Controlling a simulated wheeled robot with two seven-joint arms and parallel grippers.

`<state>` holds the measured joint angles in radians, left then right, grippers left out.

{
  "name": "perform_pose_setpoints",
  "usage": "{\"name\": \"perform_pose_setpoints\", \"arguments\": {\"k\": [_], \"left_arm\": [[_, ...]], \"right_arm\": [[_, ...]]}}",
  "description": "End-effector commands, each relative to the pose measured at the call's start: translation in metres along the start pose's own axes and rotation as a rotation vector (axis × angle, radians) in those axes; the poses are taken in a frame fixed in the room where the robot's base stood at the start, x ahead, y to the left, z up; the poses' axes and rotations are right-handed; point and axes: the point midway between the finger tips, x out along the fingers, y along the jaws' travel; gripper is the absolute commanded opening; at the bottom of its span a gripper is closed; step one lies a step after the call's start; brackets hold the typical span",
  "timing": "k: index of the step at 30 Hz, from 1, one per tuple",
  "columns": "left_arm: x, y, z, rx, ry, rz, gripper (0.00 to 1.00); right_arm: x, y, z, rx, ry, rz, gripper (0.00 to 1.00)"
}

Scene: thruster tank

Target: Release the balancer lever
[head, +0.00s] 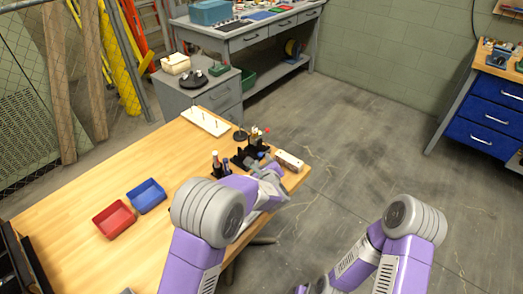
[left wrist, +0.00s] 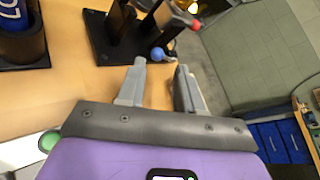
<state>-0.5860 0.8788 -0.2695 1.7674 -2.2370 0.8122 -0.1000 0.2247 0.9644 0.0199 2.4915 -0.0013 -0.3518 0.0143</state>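A black stand (head: 250,155) sits near the right end of the wooden table; it also shows in the left wrist view (left wrist: 120,38). A blue ball knob (left wrist: 157,54), perhaps the balancer lever's end, shows beside the stand. A red tip (left wrist: 195,23) shows farther off. My left gripper (left wrist: 161,68) has its two fingers apart, with nothing seen held between them. The blue knob appears at or just beyond the fingertips; contact cannot be told. In the head view my left gripper (head: 268,180) is over the table's right edge, partly covering the stand. My right gripper is not visible.
A red bin (head: 115,219) and a blue bin (head: 147,196) stand on the table's left part. A white pegged board (head: 205,121) lies at the back, and a pale block (head: 289,161) lies at the right edge. Dark holders with bottles (head: 220,165) stand left of the stand.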

Motion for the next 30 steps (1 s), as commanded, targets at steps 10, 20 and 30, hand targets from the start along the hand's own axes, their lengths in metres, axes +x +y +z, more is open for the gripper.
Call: {"name": "perform_pose_setpoints", "arguments": {"k": [10,20,30], "left_arm": [[0.049,0.001,-0.001,0.000,-0.001,0.001,0.36],[0.059,0.001,-0.001,0.000,0.001,0.000,0.36],[0.058,0.001,-0.001,0.000,0.000,0.000,0.00]], "right_arm": [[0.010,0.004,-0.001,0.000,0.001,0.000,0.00],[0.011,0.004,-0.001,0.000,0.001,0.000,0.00],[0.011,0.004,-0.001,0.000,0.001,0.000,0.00]]}}
